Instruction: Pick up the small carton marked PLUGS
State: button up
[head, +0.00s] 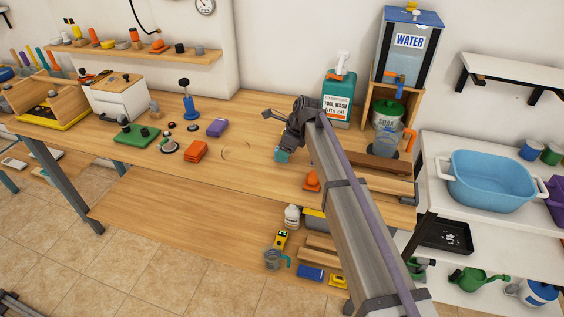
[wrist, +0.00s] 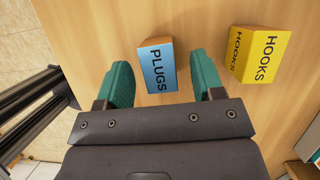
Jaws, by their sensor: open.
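The small blue carton marked PLUGS (wrist: 157,67) lies on a wooden surface in the wrist view, its lettering facing the camera. It has an orange-brown side at its top edge. My gripper (wrist: 160,75) is open, with one green finger on each side of the carton in the picture. The fingers look apart from it; how far above it they are I cannot tell. In the head view my gripper (head: 281,155) is over the workbench, and I cannot make out the PLUGS carton there.
A yellow carton marked HOOKS (wrist: 260,55) lies close to the right of my right finger. The surface edge and tiled floor show at the left of the wrist view. The tool wash bottle (head: 339,98) stands behind my arm. Orange pieces (head: 196,151) lie on the bench (head: 235,165).

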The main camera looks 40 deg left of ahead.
jog(key=shift+b+x, duration=0.4)
jog(key=shift+x, duration=0.85)
jog(key=shift+d+r, duration=0.15)
jog(key=shift+r, duration=0.1)
jog(key=c, duration=1)
jog(key=shift+p, duration=0.3)
notch_tip(320, 180, up, 10)
jog(key=p, duration=1)
jog(key=shift+r, duration=0.15)
